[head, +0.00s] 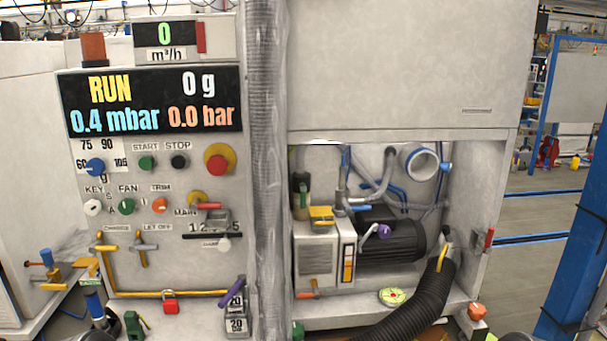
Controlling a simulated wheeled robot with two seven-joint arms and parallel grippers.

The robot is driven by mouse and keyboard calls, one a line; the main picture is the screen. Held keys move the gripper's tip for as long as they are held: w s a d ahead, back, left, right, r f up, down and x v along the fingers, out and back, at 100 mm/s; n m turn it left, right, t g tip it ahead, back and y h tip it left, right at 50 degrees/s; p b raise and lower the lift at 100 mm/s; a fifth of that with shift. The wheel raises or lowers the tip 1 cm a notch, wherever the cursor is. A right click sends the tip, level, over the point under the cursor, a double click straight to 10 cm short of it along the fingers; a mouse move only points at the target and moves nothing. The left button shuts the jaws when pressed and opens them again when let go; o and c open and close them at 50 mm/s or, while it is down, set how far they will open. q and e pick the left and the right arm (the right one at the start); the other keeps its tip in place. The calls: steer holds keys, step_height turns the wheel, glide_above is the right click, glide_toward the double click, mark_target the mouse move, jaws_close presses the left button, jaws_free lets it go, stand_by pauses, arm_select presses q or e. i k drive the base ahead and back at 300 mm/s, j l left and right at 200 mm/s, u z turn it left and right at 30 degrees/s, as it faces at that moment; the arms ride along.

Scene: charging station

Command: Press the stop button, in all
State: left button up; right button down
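The stop button (179,162) is a small black round button under the label STOP on the grey control panel (75,240). It sits between the green start button (147,163) and a large red mushroom button (216,164) on a yellow ring. Nothing covers it, and no gripper is near it. The display (150,103) above reads RUN, 0 g, 0.4 mbar and 0.0 bar. I cannot make out either of my grippers in the head view.
A ribbed grey column (268,150) stands right of the panel. A motor pump (390,238) and black hose (425,300) fill the right bay.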

mark_target(178, 162)
steer(key=k+j+u, duration=0.15)
steer(key=j+u, duration=1.05)
steer(key=j, duration=0.2)
steer(key=k, duration=0.05)
